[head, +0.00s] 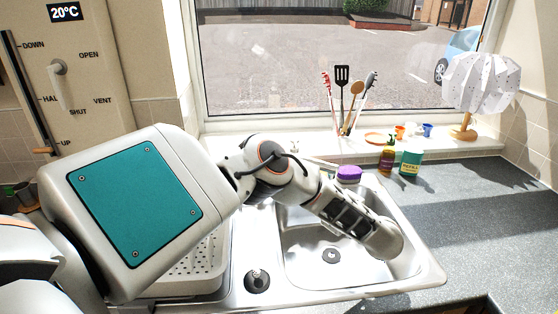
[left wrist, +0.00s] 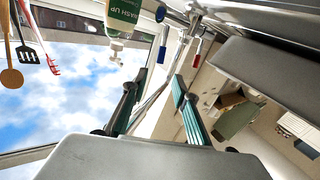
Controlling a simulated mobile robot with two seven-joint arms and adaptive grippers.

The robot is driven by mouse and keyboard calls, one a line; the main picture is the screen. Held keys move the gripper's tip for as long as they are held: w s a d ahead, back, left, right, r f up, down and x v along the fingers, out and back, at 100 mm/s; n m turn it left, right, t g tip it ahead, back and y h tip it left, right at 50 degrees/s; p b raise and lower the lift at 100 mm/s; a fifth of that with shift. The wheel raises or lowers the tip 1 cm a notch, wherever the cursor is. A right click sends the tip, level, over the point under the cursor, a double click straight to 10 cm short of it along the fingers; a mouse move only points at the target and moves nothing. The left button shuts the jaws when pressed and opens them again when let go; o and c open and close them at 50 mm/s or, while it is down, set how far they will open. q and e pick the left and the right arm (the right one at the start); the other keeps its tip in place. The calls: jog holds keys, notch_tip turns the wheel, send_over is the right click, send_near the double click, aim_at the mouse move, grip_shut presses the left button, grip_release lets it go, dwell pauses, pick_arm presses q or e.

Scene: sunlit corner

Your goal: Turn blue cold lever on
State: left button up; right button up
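I cannot tell whether the fingers touch the metal. In the head view my arm hides the tap and levers, and the left gripper cannot be made out. My right gripper is not in view.
The steel sink (head: 300,258) lies below my arm. Utensils (head: 343,90) and a lamp (head: 480,85) stand along the window sill. The right worktop (head: 465,215) is clear.

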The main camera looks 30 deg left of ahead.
pick_arm(q)
jog(key=shift+b+x, duration=0.8)
jog(key=shift+x, duration=5.2)
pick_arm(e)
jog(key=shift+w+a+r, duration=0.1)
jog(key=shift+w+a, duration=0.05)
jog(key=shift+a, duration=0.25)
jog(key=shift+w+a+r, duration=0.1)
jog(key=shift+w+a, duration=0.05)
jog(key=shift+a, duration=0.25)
pick_arm(q)
grip_shut()
